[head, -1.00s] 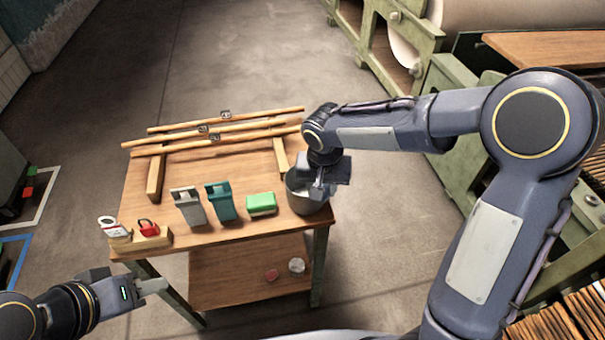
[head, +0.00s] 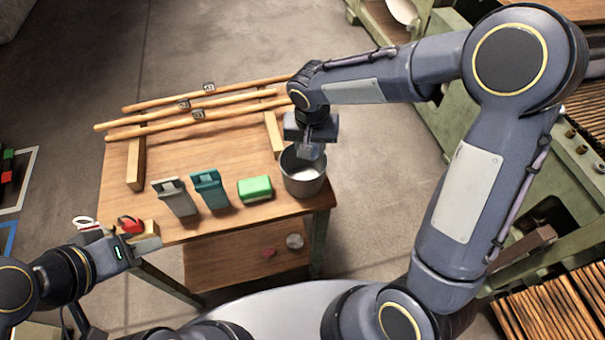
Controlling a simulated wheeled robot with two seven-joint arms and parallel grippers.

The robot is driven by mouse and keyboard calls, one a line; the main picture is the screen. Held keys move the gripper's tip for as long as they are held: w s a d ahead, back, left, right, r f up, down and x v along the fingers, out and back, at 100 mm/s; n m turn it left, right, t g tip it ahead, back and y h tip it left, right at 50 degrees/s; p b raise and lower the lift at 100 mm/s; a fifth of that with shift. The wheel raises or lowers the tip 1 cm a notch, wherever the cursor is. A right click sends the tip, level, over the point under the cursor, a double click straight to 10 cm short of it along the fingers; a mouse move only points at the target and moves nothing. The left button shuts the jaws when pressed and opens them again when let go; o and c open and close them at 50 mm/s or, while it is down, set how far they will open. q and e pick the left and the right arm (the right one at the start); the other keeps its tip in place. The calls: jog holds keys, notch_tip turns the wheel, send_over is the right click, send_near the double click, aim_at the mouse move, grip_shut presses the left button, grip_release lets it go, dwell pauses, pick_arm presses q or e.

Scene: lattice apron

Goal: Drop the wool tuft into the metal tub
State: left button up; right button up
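The metal tub (head: 304,186) is a grey round bucket, upright at the right end of the wooden table. Its inside looks pale; I cannot tell whether that is wool or bare floor. I cannot make out the wool tuft for certain. My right gripper (head: 310,153) points down at the tub's back rim, above its opening. Its fingers overlap in this view, so its opening and any hold are unclear. My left gripper (head: 148,244) is in front of the table's front left corner, well away from the tub. Its fingers show from the side.
A green block (head: 255,188), a teal container (head: 210,190) and a grey container (head: 175,197) stand left of the tub. Wooden poles (head: 200,118) lie across the back. A red padlock (head: 130,225) is near my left gripper. A lower shelf (head: 225,268) holds small round items.

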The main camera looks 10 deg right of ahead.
jog(key=shift+f+b, duration=0.35)
jog(key=shift+f, duration=0.6)
jog(key=o, duration=1)
jog(key=shift+o, duration=0.2)
jog(key=shift+r, duration=0.15)
jog(key=r, duration=0.2)
jog(key=s+r, duration=0.1)
jog(key=r, duration=0.4)
jog(key=shift+s+a+r+b, duration=0.15)
jog(key=shift+a+r+b, duration=0.05)
jog(key=shift+r+b, duration=0.15)
